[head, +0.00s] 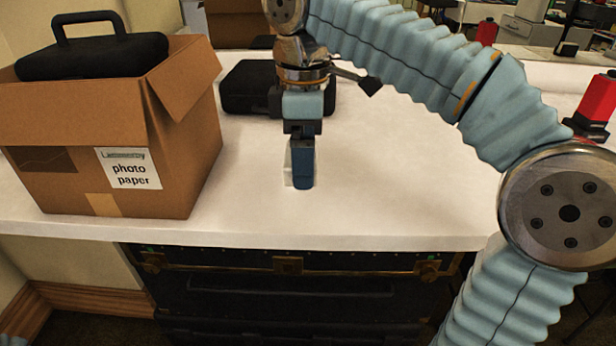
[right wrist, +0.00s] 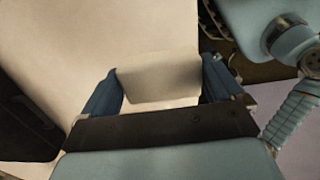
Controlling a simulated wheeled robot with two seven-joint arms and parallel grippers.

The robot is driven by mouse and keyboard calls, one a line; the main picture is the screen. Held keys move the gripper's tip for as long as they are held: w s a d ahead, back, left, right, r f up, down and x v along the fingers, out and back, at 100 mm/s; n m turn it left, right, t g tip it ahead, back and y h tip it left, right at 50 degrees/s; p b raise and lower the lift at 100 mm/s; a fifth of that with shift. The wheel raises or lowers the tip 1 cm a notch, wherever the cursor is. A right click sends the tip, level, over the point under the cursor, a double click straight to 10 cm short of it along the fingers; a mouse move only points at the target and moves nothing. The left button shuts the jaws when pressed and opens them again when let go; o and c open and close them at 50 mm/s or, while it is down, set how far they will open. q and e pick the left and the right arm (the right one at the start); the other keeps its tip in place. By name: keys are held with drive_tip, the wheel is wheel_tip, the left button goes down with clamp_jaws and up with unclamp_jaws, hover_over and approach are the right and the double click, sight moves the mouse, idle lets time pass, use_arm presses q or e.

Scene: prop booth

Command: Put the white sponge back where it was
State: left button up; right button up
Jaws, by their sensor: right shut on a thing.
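The white sponge (head: 288,168) is a pale block between the blue fingers of my right gripper (head: 301,178), in the middle of the white tabletop (head: 400,205). In the head view a finger hides most of it. In the right wrist view the sponge (right wrist: 158,82) spans the gap between both fingers of the right gripper (right wrist: 162,85), which is shut on it. The gripper points down, with its tips at or just above the tabletop; I cannot tell whether the sponge touches it. My left gripper is not in view.
A cardboard box (head: 190,160) labelled photo paper stands at left, with a black case (head: 95,55) on top. Another black case (head: 245,88) lies behind my right gripper. A red-and-black object (head: 597,105) stands at far right. The tabletop's front middle is clear.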

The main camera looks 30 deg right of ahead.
sight(309, 193)
drive_tip(key=f, duration=0.1)
drive_tip(key=w+d, duration=0.1)
drive_tip(key=f, duration=0.1)
drive_tip(key=shift+w+d+f, duration=0.2)
drive_tip(key=shift+w+f, duration=0.05)
drive_tip(key=shift+f, duration=0.1)
drive_tip(key=f, duration=0.2)
drive_tip(key=w+d+f+b, duration=0.1)
drive_tip(key=f, duration=0.1)
drive_tip(key=shift+f, duration=0.35)
drive_tip(key=o, duration=0.6)
drive_tip(key=shift+c, duration=0.2)
wheel_tip(309, 193, up, 12)
drive_tip(key=p, duration=0.3)
